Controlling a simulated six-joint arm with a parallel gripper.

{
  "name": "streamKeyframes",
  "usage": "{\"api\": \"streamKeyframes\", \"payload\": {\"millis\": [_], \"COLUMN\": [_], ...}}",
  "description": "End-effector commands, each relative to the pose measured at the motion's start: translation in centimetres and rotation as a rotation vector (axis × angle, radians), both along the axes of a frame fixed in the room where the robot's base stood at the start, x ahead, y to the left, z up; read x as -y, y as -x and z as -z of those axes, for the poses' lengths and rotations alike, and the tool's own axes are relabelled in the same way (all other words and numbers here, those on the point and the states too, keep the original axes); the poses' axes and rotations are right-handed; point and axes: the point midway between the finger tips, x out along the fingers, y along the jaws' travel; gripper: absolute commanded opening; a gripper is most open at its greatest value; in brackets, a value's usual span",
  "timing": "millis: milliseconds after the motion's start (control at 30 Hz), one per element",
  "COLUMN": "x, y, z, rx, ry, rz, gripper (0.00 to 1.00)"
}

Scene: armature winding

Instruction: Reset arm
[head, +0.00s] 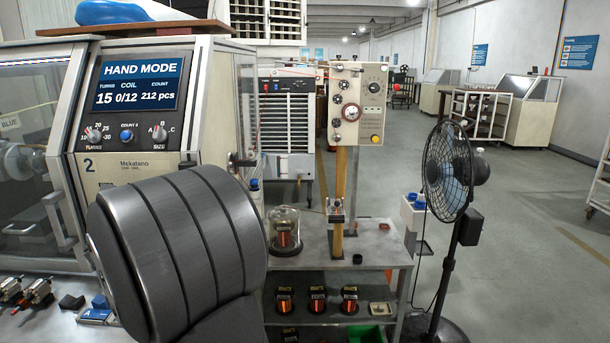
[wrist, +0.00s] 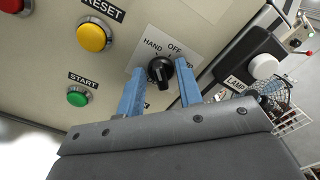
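In the wrist view a black selector knob (wrist: 160,72) sits on a white plate marked HAND and OFF, with a third label mostly hidden by a finger. My gripper (wrist: 160,82) has its two blue fingers apart, one on each side of the knob, with a gap showing to each. I cannot tell how far the fingertips are from the panel. In the head view my dark arm covers the front of the winding machine and my gripper does not show. The machine's display (head: 138,85) reads HAND MODE, turns 15, coil 0/12, count 212 pcs.
The panel also carries a yellow RESET button (wrist: 94,35), a green START button (wrist: 79,96), a red button (wrist: 12,5) and a white LAMP part (wrist: 264,66). A fan (head: 447,170) and a shelf cart (head: 385,258) stand to the machine's right.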

Motion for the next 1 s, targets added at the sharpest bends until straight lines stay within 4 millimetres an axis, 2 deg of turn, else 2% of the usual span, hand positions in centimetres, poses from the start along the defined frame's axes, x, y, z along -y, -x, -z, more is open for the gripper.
{"api": "streamKeyframes", "payload": {"millis": [267, 433, 1000], "x": [0.0, 0.0, -0.1], "y": [0.2, 1.7, 12.7], "z": [0.0, 0.0, 0.0], "rx": [0.000, 0.001, 0.000], "ry": [-0.001, 0.000, 0.000], "rz": [0.000, -0.001, -0.004], "gripper": [0.33, 0.33, 0.33]}}
